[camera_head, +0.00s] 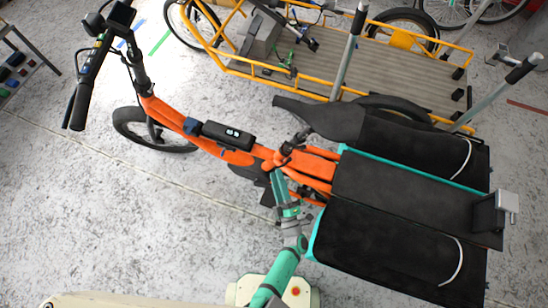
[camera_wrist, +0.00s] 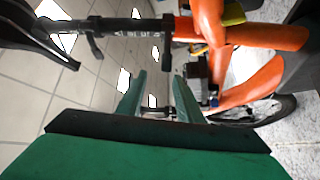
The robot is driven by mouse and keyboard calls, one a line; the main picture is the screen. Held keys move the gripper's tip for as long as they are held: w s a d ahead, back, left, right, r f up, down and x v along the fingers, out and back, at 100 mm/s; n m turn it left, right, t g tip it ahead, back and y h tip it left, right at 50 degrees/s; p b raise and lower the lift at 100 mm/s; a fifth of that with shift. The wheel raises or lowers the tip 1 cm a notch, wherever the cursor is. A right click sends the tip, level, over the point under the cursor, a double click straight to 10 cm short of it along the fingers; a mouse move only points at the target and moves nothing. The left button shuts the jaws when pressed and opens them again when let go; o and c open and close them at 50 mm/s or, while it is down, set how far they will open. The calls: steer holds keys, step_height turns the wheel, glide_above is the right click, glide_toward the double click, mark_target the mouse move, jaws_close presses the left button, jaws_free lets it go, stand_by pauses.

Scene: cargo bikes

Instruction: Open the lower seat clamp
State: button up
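The orange cargo bike (camera_head: 215,148) stands in the middle of the head view. Its saddle (camera_head: 320,118) sits above the frame. In the wrist view the black seat post (camera_wrist: 115,27) runs across the top into the orange frame (camera_wrist: 255,33). The lower seat clamp (camera_wrist: 168,30) is a dark collar with a lever where post meets frame. A second dark lever (camera_wrist: 94,45) hangs higher on the post, nearer the saddle. My gripper (camera_wrist: 159,76) is open, its two green fingers apart below the lower clamp lever. In the head view my gripper (camera_head: 279,182) is beside the frame under the saddle.
Black side bags (camera_head: 385,248) and a rear deck (camera_head: 400,195) lie right of my arm. A yellow cargo bike (camera_head: 400,75) stands behind. Grey upright posts (camera_head: 348,55) rise near it. The floor (camera_head: 130,225) at the left is clear.

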steer(key=w+a+n+y, duration=0.2)
steer(key=w, duration=0.6)
steer(key=shift+w+r+n+g, duration=0.2)
steer(key=shift+r+n+g, duration=0.05)
steer(key=shift+n+g, duration=0.15)
jaws_close()
